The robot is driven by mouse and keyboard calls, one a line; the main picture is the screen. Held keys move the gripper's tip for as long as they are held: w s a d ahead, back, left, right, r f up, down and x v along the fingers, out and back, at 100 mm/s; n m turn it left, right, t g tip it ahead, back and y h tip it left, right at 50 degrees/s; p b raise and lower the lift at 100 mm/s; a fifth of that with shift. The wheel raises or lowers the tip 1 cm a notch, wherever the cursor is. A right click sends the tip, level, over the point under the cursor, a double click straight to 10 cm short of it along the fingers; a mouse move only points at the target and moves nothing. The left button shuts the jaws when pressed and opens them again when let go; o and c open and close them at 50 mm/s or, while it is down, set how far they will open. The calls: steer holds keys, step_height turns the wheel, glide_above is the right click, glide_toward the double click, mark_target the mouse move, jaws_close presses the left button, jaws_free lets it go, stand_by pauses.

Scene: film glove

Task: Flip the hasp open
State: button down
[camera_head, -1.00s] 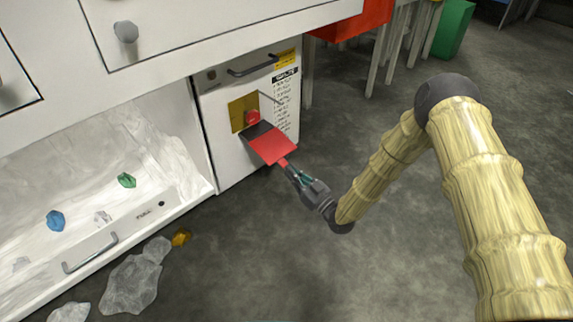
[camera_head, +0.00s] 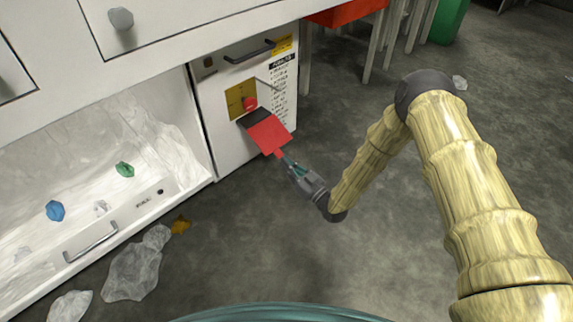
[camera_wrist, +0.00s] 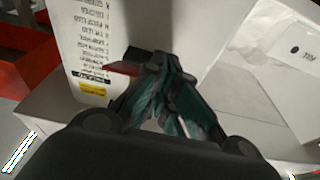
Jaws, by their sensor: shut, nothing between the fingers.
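The hasp appears to be the black and red flap (camera_head: 267,133) that sticks out from the white cabinet front, beside a brass-coloured plate (camera_head: 237,95) with a red knob (camera_head: 250,103). The flap stands away from the front, its narrow red tab pointing at my gripper (camera_head: 288,162). My gripper is shut and empty, its fingertips right at the end of the tab. In the wrist view the flap shows edge-on as a thin red and black piece (camera_wrist: 122,68) just left of my fingertips (camera_wrist: 165,62). I cannot tell whether they touch it.
A dark handle (camera_head: 250,52) and a printed label are on the same cabinet front. An open white bay (camera_head: 100,150) with colored lumps lies left. The floor on the right is mostly clear.

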steer(key=shift+w+a+r, duration=0.15)
steer(key=shift+r, duration=0.05)
steer(key=s+d+f+b, duration=0.2)
steer(key=d+f+b, duration=0.1)
steer(key=f, duration=0.6)
steer(key=shift+s+f+b, duration=0.35)
steer(key=shift+s+b, duration=0.05)
steer(key=shift+b, duration=0.2)
